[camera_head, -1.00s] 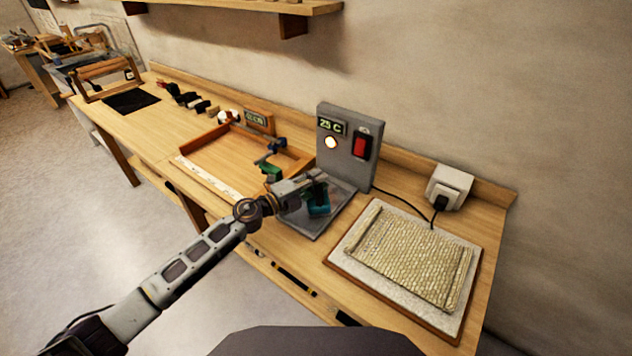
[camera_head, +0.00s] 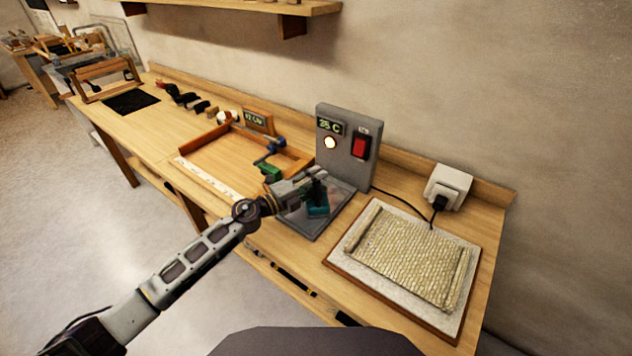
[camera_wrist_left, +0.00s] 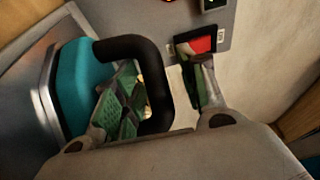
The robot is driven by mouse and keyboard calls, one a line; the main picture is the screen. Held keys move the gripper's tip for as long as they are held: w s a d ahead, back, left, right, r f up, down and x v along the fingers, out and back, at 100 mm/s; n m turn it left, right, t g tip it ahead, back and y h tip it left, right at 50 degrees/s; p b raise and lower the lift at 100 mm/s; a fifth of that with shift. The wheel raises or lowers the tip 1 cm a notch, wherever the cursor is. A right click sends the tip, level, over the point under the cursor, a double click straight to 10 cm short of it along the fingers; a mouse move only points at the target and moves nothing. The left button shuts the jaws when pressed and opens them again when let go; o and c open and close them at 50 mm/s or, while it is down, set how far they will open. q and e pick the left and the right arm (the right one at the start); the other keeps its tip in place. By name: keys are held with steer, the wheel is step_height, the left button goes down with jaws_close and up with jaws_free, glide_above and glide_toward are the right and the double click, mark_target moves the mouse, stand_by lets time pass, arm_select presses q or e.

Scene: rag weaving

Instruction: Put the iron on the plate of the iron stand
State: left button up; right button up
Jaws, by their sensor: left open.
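The iron (camera_head: 317,211) is teal with a black handle and rests on the grey metal plate (camera_head: 341,212) of the iron stand (camera_head: 345,145). In the left wrist view the iron's teal body (camera_wrist_left: 80,88) sits on the plate (camera_wrist_left: 28,108), and its black handle (camera_wrist_left: 150,70) arches near the fingers. My left gripper (camera_head: 318,188) is at the iron. It is open, with its two green-padded fingers (camera_wrist_left: 158,98) apart around one side of the handle. The stand's upright panel shows a lit display, a round lamp and a red switch. My right gripper is not in view.
A wooden tray (camera_head: 186,164) with clamp-like blue and green items lies left of the stand. A board with a woven mat (camera_head: 412,258) lies to the right, near a wall socket (camera_head: 448,186). Cables run along the bench behind the board.

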arm_select(q)
steer(key=shift+s+a+f, duration=0.15)
steer(key=shift+s+a, duration=0.25)
steer(key=shift+a, duration=0.2)
steer(key=b+v, duration=0.1)
steer(key=v, duration=0.9)
steer(key=shift+s, duration=0.15)
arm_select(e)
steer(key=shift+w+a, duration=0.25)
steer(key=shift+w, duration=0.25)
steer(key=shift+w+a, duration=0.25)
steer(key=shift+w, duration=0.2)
arm_select(q)
steer(key=shift+a, duration=0.1)
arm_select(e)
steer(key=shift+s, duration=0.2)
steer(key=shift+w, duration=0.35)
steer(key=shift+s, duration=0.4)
